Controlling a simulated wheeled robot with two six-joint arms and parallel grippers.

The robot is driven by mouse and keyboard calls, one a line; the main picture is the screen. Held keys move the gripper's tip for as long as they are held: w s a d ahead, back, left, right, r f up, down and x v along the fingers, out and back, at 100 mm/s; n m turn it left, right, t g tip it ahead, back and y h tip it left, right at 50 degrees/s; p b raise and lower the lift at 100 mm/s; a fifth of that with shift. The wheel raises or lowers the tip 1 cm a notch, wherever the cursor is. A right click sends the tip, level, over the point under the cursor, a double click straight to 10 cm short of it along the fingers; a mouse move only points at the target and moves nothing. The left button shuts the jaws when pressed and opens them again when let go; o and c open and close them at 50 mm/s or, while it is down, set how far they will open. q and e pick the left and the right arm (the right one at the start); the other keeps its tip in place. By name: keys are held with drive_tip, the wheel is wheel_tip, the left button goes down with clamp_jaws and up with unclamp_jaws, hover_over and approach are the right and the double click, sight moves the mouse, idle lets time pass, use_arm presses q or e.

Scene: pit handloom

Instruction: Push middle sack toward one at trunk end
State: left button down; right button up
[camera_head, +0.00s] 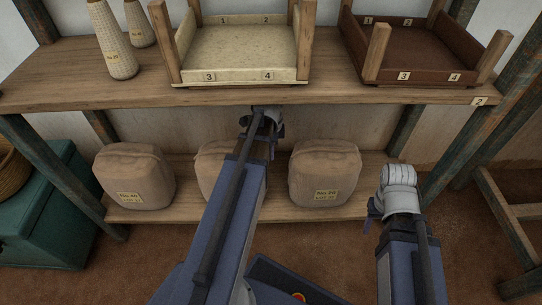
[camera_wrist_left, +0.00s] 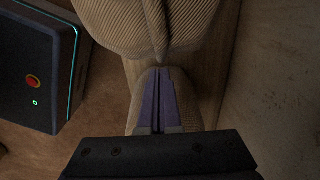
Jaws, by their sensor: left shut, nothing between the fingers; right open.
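Three tan sacks rest on the lower shelf in the head view. The left sack (camera_head: 134,177) is nearest the teal trunk (camera_head: 44,208). The middle sack (camera_head: 214,168) is partly hidden behind my left arm. The right sack (camera_head: 324,174) stands apart from it. In the left wrist view, my left gripper (camera_wrist_left: 157,72) is shut and empty, its tips close to the edge of a sack, apparently the middle one (camera_wrist_left: 145,25). I cannot tell whether they touch. My right gripper (camera_head: 370,215) is open, low, right of the right sack.
The upper shelf (camera_head: 330,97) runs above the sacks. It carries a pale tray (camera_head: 240,77), a dark brown tray (camera_head: 427,75) and two cones (camera_head: 110,45). The lower shelf (camera_head: 250,212) has a gap between the left and middle sacks. Posts flank the shelves.

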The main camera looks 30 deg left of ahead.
use_arm(q)
wheel_tip(320, 180, down, 9)
drive_tip(key=b, duration=0.8)
drive_tip(key=shift+b, duration=0.3)
use_arm(e)
wheel_tip(320, 180, down, 9)
use_arm(q)
drive_tip(key=shift+f, duration=0.1)
drive_tip(key=s+a, duration=0.5)
drive_tip(key=a, duration=0.3)
drive_tip(key=shift+s+a, duration=0.15)
drive_tip(key=shift+a, duration=0.1)
